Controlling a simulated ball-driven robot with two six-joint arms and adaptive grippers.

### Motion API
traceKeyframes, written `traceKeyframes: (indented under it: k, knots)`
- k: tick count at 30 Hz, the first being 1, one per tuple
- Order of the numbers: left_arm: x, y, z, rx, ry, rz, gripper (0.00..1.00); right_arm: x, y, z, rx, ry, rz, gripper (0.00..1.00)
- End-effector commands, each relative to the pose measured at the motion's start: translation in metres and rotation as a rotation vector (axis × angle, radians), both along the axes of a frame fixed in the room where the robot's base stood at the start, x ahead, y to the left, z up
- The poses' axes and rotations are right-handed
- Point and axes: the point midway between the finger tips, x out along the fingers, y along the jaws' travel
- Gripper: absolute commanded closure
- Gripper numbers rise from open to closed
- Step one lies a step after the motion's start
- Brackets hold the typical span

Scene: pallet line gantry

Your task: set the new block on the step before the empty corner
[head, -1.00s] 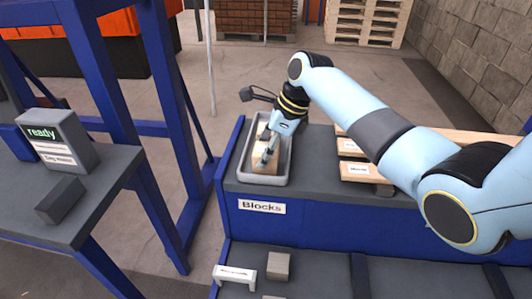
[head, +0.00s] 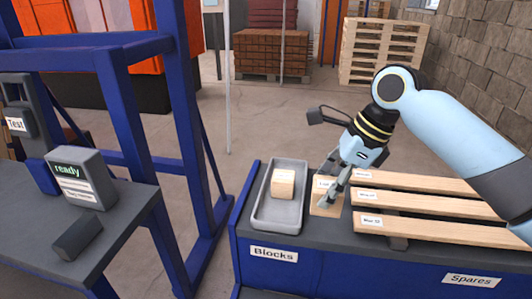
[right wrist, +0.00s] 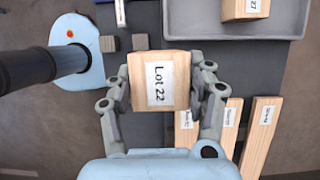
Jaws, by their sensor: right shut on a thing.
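My right gripper (head: 332,190) is shut on a pale wooden block (head: 325,205), just right of the grey tray. In the right wrist view the gripper (right wrist: 162,88) has a finger on each side of this block (right wrist: 172,80), whose label reads "Lot 22". Another wooden block (head: 283,184) lies in the tray; it also shows at the top of the right wrist view (right wrist: 245,8). My left gripper is not in view. I cannot make out a step or an empty corner.
The grey tray (head: 262,216) stands above the "Blocks" label (head: 274,254). Labelled boards (head: 430,230) lie right of my gripper, above the "Spares" label (head: 472,280). At the left, a "ready" display (head: 75,180) stands on a bench by a blue frame (head: 190,150).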

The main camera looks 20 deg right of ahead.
Motion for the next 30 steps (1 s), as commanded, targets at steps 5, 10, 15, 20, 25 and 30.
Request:
traceKeyframes:
  k: [5, 10, 15, 20, 25, 30]
  knots:
    - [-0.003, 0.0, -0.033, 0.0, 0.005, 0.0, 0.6, -0.003, 0.0, -0.035, 0.001, 0.006, 0.0, 0.8]
    - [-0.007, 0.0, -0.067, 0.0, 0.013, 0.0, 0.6, -0.004, 0.0, -0.072, 0.001, 0.013, 0.0, 0.8]
    - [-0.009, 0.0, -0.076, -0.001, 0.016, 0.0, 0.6, -0.004, 0.0, -0.081, 0.001, 0.014, 0.001, 0.8]
    - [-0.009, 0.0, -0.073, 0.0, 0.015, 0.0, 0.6, -0.003, 0.0, -0.077, 0.001, 0.013, 0.0, 0.8]
    - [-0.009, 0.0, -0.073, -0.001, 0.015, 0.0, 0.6, -0.003, 0.0, -0.077, 0.001, 0.013, 0.0, 0.8]
    - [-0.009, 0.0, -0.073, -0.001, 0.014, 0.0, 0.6, -0.003, 0.0, -0.077, 0.001, 0.013, 0.0, 0.8]
